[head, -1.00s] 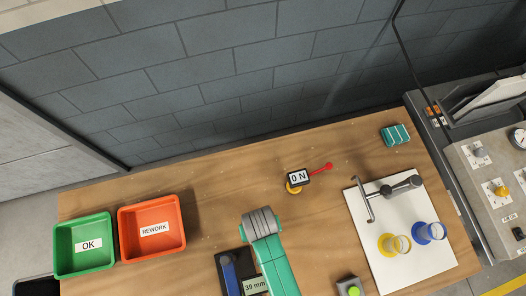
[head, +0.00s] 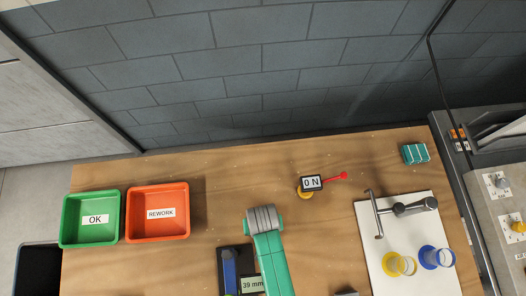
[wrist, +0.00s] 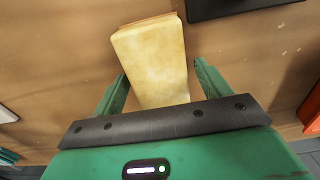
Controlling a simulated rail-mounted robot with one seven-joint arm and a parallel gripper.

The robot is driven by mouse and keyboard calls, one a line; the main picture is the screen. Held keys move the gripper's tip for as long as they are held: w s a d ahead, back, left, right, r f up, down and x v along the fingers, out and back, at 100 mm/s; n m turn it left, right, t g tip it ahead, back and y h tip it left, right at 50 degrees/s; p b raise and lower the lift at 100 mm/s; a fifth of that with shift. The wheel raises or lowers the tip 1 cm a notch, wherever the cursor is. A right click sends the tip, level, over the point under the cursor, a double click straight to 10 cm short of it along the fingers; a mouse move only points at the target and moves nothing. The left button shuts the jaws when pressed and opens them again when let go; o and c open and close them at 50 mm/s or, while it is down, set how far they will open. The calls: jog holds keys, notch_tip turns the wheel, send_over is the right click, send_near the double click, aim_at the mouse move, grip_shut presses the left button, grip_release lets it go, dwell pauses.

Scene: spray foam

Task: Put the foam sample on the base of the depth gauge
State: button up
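The foam sample (wrist: 155,60), a pale yellow block, shows in the wrist view between the two fingers of my gripper (wrist: 162,78). The fingers are spread, with a narrow gap between the right finger and the block. The left finger is close to the block's edge; I cannot tell if it touches. The block's near end is hidden behind the gripper's dark front edge. In the head view the depth gauge (head: 229,268) is a dark device with a blue part and a 39 mm display, just left of my arm. The gripper and foam sample do not show there.
A green OK bin (head: 90,241) and an orange REWORK bin (head: 158,238) stand at the left. A force gauge (head: 312,183) reading 0 N lies behind my arm. A white board (head: 425,277) with a metal stand and ring-shaped items is at the right.

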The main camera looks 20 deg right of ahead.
notch_tip(320, 180, up, 12)
jog(key=p, duration=0.2)
jog(key=shift+r, duration=0.15)
